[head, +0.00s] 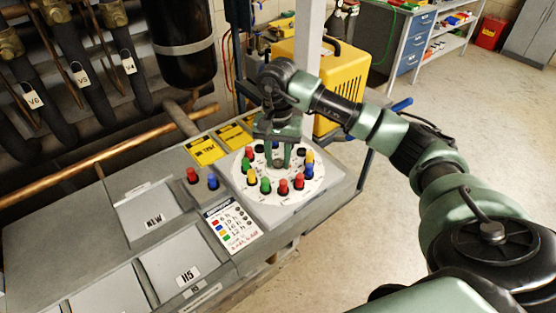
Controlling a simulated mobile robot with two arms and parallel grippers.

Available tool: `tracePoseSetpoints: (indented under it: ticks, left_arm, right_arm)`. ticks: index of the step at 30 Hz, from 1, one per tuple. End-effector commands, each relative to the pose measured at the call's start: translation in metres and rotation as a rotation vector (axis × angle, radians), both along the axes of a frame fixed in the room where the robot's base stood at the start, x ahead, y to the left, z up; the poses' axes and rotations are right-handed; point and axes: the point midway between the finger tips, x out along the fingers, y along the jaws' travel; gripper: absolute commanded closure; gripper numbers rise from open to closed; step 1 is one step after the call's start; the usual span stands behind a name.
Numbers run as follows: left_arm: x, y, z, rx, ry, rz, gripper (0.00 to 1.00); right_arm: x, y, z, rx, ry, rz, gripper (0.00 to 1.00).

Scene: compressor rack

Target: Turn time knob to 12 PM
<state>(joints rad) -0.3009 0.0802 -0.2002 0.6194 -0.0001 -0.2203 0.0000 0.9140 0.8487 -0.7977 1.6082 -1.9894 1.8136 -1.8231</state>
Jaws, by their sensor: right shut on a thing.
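The time dial (284,197) is a round white disc on a grey panel box, with a ring of red, green, yellow, blue and black pegs around it. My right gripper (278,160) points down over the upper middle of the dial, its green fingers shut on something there. The time knob is hidden between and behind the fingers, so its pointing direction cannot be seen. The marks on the dial are too small to read. My left gripper is not in view.
A colour legend card (232,224) lies beside the dial, with a loose-standing red peg (193,175) and blue peg (213,181) above it. Yellow labels (205,149) are behind. A yellow case (341,75) stands behind my right arm. Open floor lies right.

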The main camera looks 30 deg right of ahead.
Motion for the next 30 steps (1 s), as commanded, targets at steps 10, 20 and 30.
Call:
tracePoseSetpoints:
  ticks: [10, 20, 30]
  left_arm:
    - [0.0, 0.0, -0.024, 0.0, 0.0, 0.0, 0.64]
    - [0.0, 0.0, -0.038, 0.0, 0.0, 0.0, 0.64]
    - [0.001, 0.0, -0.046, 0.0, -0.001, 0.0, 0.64]
  right_arm:
    - [0.001, 0.0, -0.002, -0.001, -0.003, -0.306, 1.0]
    - [0.002, 0.0, -0.001, -0.001, -0.003, -0.611, 1.0]
    - [0.002, 0.0, 0.001, 0.0, -0.003, -0.843, 1.0]
